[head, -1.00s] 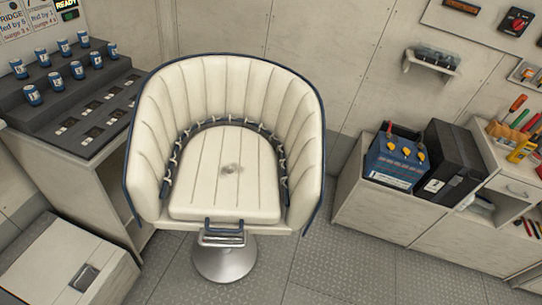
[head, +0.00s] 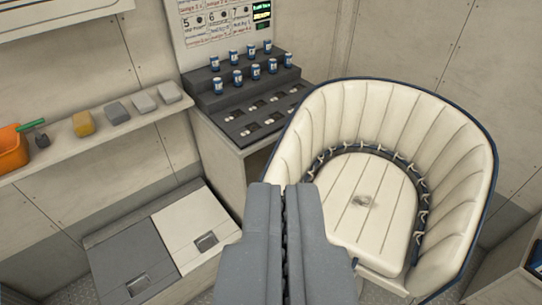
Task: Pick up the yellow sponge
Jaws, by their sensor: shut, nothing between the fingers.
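The yellow sponge (head: 83,124) is a small yellow-brown block on the wall shelf at the left of the head view. It stands among grey blocks on that shelf. My gripper (head: 291,187) shows at the bottom middle, its two dark grey fingers together with nothing held. It is well to the right of the sponge and apart from it, in front of the padded chair.
The shelf (head: 60,160) also bears an orange bin (head: 12,148) and several grey blocks (head: 143,101). A bench with hatch lids (head: 203,222) stands below it. A stepped rack (head: 245,98) with several cans is behind. The white padded chair (head: 365,200) fills the right.

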